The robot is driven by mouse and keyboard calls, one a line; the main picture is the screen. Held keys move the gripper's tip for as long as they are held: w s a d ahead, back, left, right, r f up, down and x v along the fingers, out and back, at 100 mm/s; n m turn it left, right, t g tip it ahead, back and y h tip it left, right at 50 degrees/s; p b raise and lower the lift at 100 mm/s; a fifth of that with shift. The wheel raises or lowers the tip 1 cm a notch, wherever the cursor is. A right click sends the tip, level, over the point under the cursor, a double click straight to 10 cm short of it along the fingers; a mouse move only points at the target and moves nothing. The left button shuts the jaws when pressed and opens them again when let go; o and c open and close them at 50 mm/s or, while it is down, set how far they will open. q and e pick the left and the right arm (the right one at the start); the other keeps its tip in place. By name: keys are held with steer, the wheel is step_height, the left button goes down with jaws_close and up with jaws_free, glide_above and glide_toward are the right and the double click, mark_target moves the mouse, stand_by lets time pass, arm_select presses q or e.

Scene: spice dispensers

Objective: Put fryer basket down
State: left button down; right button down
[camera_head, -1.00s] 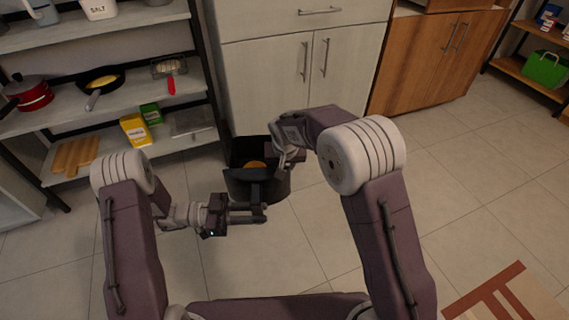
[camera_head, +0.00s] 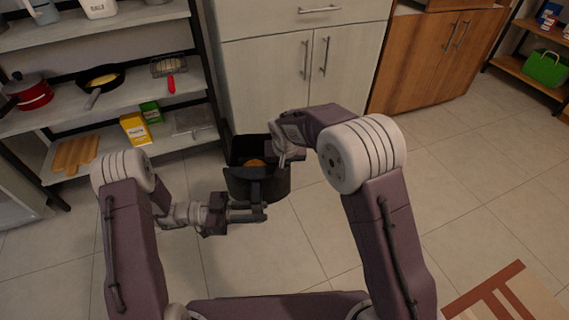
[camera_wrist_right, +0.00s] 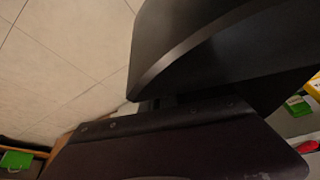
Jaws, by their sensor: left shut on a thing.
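The dark fryer basket (camera_head: 277,184) is in the middle of the head view, in front of the pale cabinet, with something orange-brown (camera_head: 256,162) inside. My left gripper (camera_head: 258,214) is shut on the basket's handle at its near side. My right gripper (camera_head: 288,157) is at the basket's far right edge. Its fingers are mostly hidden there, so I cannot tell if they are open or shut. In the right wrist view, the basket's dark wall (camera_wrist_right: 200,45) fills the upper right, close to a dark gripper part.
The shelf rack on the left holds a red pot (camera_head: 30,94), a pan (camera_head: 101,77), yellow (camera_head: 135,129) and green boxes (camera_head: 151,112) and a wooden board (camera_head: 76,154). A pale cabinet (camera_head: 290,70) and a wooden cabinet (camera_head: 425,70) stand behind.

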stand_by(0.6)
arm_select(q)
steer(key=c, duration=1.1)
jaws_free()
